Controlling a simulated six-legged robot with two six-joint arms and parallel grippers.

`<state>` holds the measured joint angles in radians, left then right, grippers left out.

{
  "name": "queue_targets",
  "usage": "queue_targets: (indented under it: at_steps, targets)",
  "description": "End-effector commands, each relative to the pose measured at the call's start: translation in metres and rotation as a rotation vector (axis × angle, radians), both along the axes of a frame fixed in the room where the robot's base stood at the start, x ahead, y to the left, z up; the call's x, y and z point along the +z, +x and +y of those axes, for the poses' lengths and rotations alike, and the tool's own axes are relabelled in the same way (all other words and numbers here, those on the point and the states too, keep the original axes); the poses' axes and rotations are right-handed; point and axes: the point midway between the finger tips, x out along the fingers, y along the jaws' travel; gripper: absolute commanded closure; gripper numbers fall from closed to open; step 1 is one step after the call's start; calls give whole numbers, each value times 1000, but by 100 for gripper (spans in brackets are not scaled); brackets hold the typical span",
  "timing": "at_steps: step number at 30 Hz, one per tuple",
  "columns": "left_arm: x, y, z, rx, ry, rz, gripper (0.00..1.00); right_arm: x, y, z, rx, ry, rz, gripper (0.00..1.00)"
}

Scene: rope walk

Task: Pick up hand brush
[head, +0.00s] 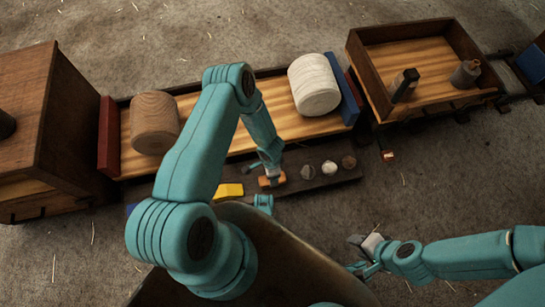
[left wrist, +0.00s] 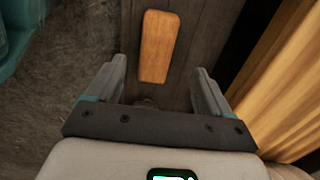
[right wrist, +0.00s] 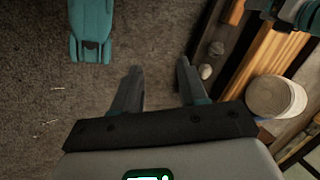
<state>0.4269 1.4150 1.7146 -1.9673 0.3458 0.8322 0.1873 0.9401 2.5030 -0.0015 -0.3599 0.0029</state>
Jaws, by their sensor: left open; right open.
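The hand brush, as far as I can tell, is a small block with an orange-brown wooden back (head: 271,181) lying on a dark narrow shelf in front of the long bench. In the left wrist view its flat wooden back (left wrist: 158,46) lies ahead of and between my open left fingers (left wrist: 160,70), apart from both. Its bristles are not visible. My left gripper (head: 265,170) is just above it in the head view and partly covers it. My right gripper (head: 366,256) is open and empty, low over the floor at right; its fingers (right wrist: 157,70) show nothing between them.
A yellow block (head: 229,191) and several small round lumps (head: 329,168) share the dark shelf. A wooden cylinder (head: 155,122) and a white rope coil (head: 314,85) stand on the bench. A wooden tray (head: 455,105) is at right, a brown cabinet (head: 60,120) at left.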

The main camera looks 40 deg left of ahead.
Motion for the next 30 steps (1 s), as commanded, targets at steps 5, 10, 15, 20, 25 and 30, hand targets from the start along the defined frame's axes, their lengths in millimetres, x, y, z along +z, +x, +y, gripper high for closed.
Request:
queue_targets:
  at_steps: [5,10,15,20,25,30]
  targets:
    - [-30,0,-1,0,0,0,19,-14,3,-3,-11,-2,-5,57]
    - [-38,0,-2,-1,-1,1,19,-17,4,-3,-14,-3,-7,57]
    - [-64,1,-5,-1,-1,1,19,-34,7,-6,-25,-5,-12,57]
    - [-86,2,-5,1,-1,1,19,-47,12,-9,-33,-9,-27,57]
    - [-85,3,-4,1,-1,-1,19,-44,14,-9,-34,-10,-32,57]
    - [-84,3,-4,0,0,0,55,-44,13,-9,-34,-9,-31,57]
